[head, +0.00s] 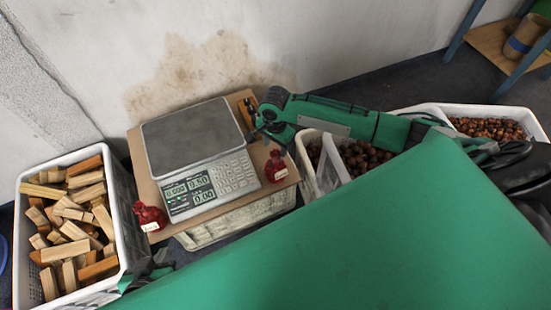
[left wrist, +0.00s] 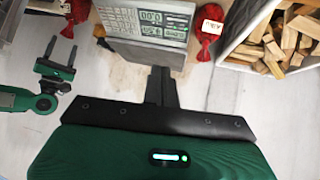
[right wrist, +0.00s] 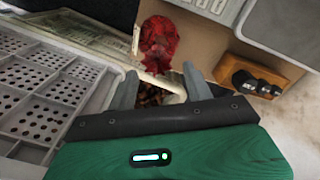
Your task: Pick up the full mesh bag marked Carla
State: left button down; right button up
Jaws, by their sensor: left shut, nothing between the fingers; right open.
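Two full red mesh bags with white tags sit on the board by the scale. One bag (head: 150,217) is at the board's left front corner; it also shows in the left wrist view (left wrist: 208,28). The other bag (head: 276,166) is right of the scale and shows close up in the right wrist view (right wrist: 160,42). The tags are too small to read, so I cannot tell which is Carla's. My right gripper (right wrist: 158,80) is open and empty, just short of the right bag. My left gripper (left wrist: 162,72) is shut and empty, apart from the left bag.
The scale (head: 200,150) stands on the board between the bags. A crate of wood blocks (head: 118,205) is at the left, and chestnut crates (head: 345,185) are at the right. A wooden block with black knobs (right wrist: 262,72) lies near my right gripper.

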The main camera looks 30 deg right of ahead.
aim_at(276, 154)
jog(key=f, duration=0.2)
jog(key=f+b, duration=0.1)
jog(key=f, duration=0.1)
jog(key=shift+s, duration=0.2)
jog(key=shift+f+b, duration=0.3)
jog(key=shift+f, duration=0.15)
pick_arm(q)
jog(key=d+t, duration=0.1)
jog(key=w+d+t+h, duration=0.1)
jog(key=d, duration=0.1)
jog(key=shift+d+h, duration=0.15)
jog(key=shift+h, duration=0.15)
pick_arm(e)
grip_shut()
